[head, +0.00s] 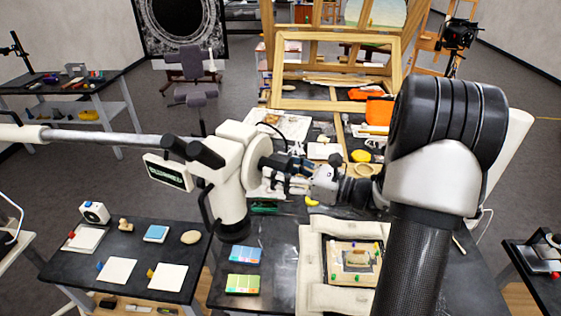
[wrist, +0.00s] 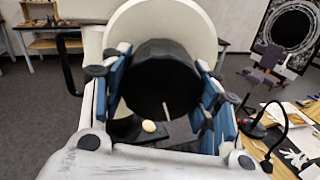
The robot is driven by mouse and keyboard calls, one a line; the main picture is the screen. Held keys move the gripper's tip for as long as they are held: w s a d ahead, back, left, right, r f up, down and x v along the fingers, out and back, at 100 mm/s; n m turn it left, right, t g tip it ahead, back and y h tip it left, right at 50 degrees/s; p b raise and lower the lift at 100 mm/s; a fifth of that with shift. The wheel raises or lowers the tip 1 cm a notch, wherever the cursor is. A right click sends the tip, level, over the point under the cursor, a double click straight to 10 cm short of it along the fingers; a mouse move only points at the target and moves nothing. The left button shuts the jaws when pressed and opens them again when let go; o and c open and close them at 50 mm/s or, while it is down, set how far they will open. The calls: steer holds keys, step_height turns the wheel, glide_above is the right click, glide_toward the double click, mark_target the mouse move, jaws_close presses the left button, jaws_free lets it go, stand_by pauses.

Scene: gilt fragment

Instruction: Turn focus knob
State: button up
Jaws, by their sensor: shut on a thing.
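The white microscope (head: 232,165) stands on a boom arm left of the middle in the head view. Its black focus knob (wrist: 165,80) fills the centre of the wrist view, in front of a round white disc (wrist: 190,15). My gripper (head: 290,165) reaches the knob from the right in the head view. In the wrist view its blue-padded fingers lie on both sides of the knob, shut on it. The pads and the knob's far side are partly hidden. A small pale line shows on the knob's dark face.
A framed piece in a padded tray (head: 312,270) lies on the dark table below my arm. Colour charts (head: 243,284) lie left of it. A side table (head: 130,245) holds white cards and small items. A wooden easel (head: 335,70) stands behind.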

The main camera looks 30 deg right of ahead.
steer(key=shift+m+p, duration=0.45)
steer(key=shift+m, duration=0.05)
steer(key=o, duration=1.1)
steer(key=shift+c, duration=0.2)
steer(key=v, duration=1.2)
stand_by(0.6)
